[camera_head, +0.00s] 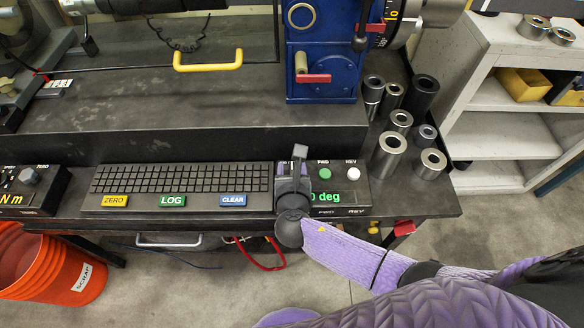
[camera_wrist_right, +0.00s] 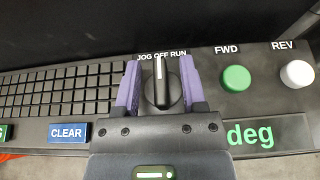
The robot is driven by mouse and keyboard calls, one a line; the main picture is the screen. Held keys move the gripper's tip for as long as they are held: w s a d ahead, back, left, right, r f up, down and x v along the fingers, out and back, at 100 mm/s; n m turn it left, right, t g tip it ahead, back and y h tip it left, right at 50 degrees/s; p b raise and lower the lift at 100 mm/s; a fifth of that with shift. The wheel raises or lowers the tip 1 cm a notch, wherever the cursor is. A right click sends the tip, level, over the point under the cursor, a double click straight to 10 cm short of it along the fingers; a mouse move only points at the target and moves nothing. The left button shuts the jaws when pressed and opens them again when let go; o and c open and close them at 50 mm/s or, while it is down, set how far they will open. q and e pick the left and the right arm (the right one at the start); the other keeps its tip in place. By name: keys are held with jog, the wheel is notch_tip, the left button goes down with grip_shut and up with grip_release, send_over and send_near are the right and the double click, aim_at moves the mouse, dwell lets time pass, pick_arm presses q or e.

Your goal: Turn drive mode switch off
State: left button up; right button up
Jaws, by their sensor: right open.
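The drive mode switch (camera_wrist_right: 161,88) is a black rotary knob with a white pointer line, under the label JOG OFF RUN in the right wrist view. The line points almost straight up, close to OFF. My right gripper (camera_wrist_right: 162,76) is open, with one purple finger on each side of the knob. Small gaps seem to show between the fingers and the knob; I cannot tell if either touches. In the head view my right gripper (camera_head: 293,172) is over the panel beside the green display and largely covers the switch. My left gripper is not in view.
Right of the switch are a green FWD button (camera_wrist_right: 235,78) and a white REV button (camera_wrist_right: 297,74). A keyboard (camera_head: 180,179) with a blue CLEAR key (camera_head: 233,200) lies left. Metal sockets (camera_head: 390,155) stand behind at right. An orange bucket (camera_head: 60,268) is at lower left.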

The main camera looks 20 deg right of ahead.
jog(key=p+v, duration=0.3)
jog(key=v, duration=0.7)
jog(key=shift+p, duration=0.35)
